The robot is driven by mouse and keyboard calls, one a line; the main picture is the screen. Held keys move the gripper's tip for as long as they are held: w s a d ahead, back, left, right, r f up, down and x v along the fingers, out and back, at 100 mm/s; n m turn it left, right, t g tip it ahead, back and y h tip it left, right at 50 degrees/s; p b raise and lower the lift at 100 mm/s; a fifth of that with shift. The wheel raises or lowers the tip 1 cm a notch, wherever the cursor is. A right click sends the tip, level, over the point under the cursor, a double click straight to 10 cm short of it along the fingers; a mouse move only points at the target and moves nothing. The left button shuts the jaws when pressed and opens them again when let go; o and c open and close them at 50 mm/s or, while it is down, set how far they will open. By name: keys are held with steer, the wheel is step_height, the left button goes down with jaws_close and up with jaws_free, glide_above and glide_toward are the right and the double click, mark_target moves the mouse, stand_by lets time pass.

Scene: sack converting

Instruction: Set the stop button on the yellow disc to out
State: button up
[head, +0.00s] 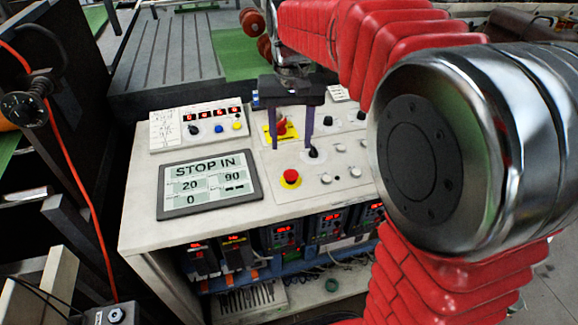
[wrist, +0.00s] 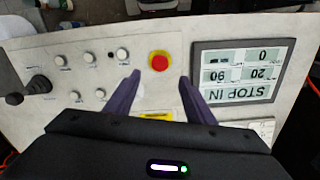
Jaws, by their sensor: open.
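The red stop button (head: 291,175) sits on its yellow disc (head: 283,184) on the sloping white panel, right of the display. It also shows in the wrist view (wrist: 159,62), just beyond and between my fingertips. The display (head: 210,183) reads "STOP IN", with 20, 90 and 0 below; it is upside down in the wrist view (wrist: 243,72). My gripper (head: 292,146) is open and empty, its two purple fingers pointing down at the panel. In the head view the fingertips appear behind the button, apart from it. Their exact height above the panel is unclear.
A second red control on a yellow plate (head: 281,127) stands behind, partly hidden by my fingers. A box with a red readout and coloured buttons (head: 204,126) is at the back left. Several white knobs (wrist: 122,54) and a black joystick (wrist: 38,85) are on the panel.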

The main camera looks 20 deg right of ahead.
mark_target(291, 173)
step_height(291, 173, down, 10)
steer(key=shift+r, duration=0.2)
steer(key=shift+c, duration=0.7)
jaws_close()
